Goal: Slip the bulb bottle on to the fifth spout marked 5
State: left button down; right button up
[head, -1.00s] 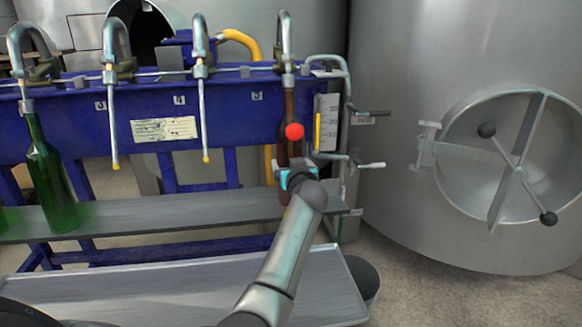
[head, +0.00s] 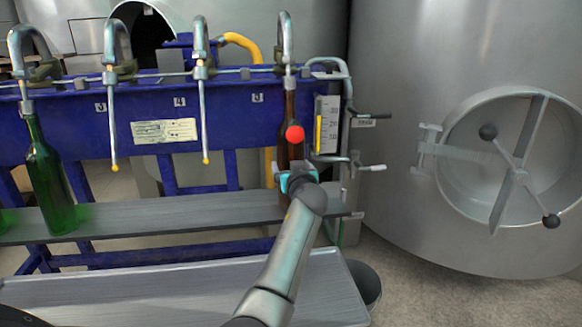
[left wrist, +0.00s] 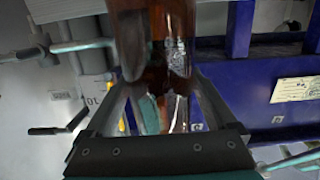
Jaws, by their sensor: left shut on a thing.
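The brown bulb bottle (head: 290,112) stands nearly upright in front of the blue filler, below the rightmost spout (head: 287,38). The label 5 (head: 257,97) is just left of that spout. The bottle's mouth meets the spout's lower fitting; the tube below is not visible, so I cannot tell whether it is inside the neck or behind it. My left gripper (head: 296,178) is shut on the bottle's lower part; the left wrist view shows brown glass (left wrist: 168,50) between its fingers (left wrist: 165,110). The bottle's base is partly hidden by my arm. My right gripper is not in view.
A grey shelf (head: 150,212) runs under the spouts, with a green bottle (head: 50,185) on the leftmost spout. Two middle spouts (head: 202,110) hang empty. A red ball (head: 294,133) shows in front of the brown bottle. A steel tank (head: 440,60) stands at right.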

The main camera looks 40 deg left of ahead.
pick_arm(q)
jog(key=shift+s+d+f+b, duration=0.1)
jog(key=shift+f+b, duration=0.5)
jog(key=shift+f, duration=0.15)
dwell(0.4)
grip_release()
jog(key=shift+f, duration=0.2)
jog(key=shift+p+v, duration=0.6)
jog(key=shift+v, duration=0.65)
jog(key=f+p+v, duration=0.1)
jog(key=p+v, duration=0.1)
jog(key=v, duration=0.8)
jog(key=shift+s+d+f, duration=0.2)
jog(key=shift+d+f, duration=0.05)
